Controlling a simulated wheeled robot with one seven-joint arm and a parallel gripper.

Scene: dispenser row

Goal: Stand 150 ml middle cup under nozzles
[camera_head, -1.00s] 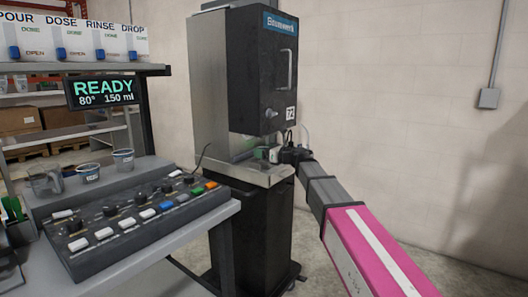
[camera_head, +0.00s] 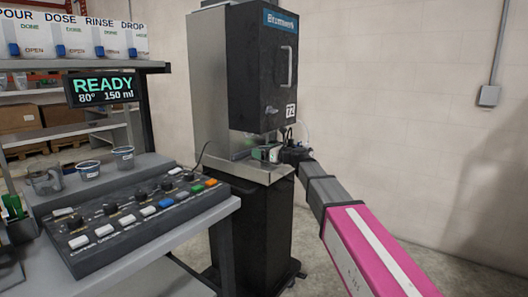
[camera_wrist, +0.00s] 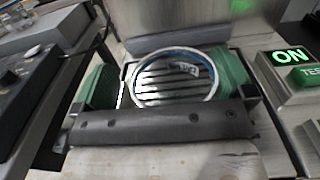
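The cup (camera_wrist: 174,52) has a blue inner rim and shows in the wrist view between my fingers, over the slatted drip tray. A small printed mark shows inside it. My gripper (camera_wrist: 168,80) has green finger pads on both sides of the cup. A narrow dark gap shows between the left pad and the cup; the right pad is at or very near the rim. In the head view my gripper (camera_head: 265,154) is at the tray of the black dispenser (camera_head: 262,75), below its upper housing. The nozzles are hidden, and I cannot see the cup's base clearly.
A green-lit ON sign (camera_wrist: 290,56) and a TEST button stand close right of my gripper. The control panel (camera_head: 140,218) is on the bench at left, with several cups (camera_head: 87,170) behind it. The display (camera_head: 104,91) reads READY, 80°, 150 ml.

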